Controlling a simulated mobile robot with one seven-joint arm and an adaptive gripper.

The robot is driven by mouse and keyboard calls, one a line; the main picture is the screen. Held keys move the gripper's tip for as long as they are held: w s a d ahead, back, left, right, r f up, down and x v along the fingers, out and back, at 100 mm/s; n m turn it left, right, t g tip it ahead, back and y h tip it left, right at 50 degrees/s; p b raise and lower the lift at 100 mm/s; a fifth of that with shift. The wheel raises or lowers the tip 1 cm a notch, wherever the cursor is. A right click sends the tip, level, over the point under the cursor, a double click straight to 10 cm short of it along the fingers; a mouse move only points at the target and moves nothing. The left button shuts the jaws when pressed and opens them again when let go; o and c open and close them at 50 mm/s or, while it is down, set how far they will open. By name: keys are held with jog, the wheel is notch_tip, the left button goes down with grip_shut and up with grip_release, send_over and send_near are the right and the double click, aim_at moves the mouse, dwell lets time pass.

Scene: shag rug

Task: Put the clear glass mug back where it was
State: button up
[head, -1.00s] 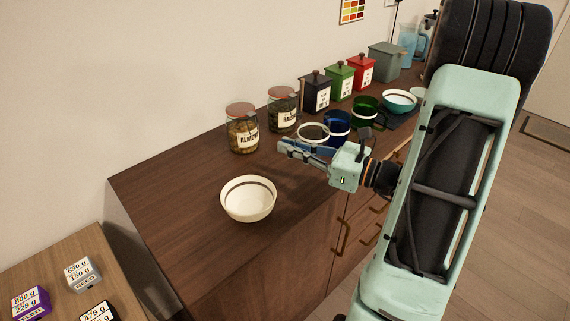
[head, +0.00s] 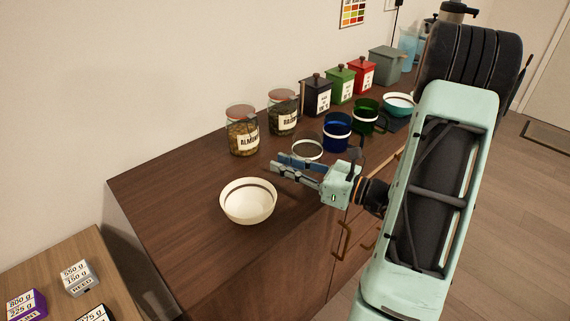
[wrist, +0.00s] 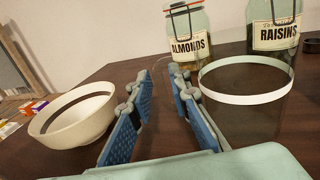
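The clear glass mug (head: 308,151) has a white band at its rim. It stands upright on the dark wooden counter (head: 185,195), in front of the jars and left of the blue mug. In the wrist view the clear mug (wrist: 245,98) is just right of the right finger; its see-through body is hard to make out. My gripper (head: 276,163) is open, between the white bowl and the clear mug. In the wrist view nothing sits between the fingers of my gripper (wrist: 158,82). My gripper may hide part of the mug's lower side.
A white bowl (head: 248,206) is at the near left. The almonds jar (head: 242,132) and raisins jar (head: 283,113) stand behind. A blue mug (head: 337,132), a green mug (head: 365,117) and several canisters line the right. The counter's left part is clear.

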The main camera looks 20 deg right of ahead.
jog(key=shift+o, duration=0.3)
jog(key=shift+r, duration=0.1)
jog(key=shift+s+d, duration=0.15)
jog(key=v, duration=1)
jog(key=shift+s+d+p, duration=0.25)
jog(key=shift+d+p, duration=0.05)
jog(key=shift+p, duration=0.05)
jog(key=shift+s+d, duration=0.25)
jog(key=shift+s, duration=0.15)
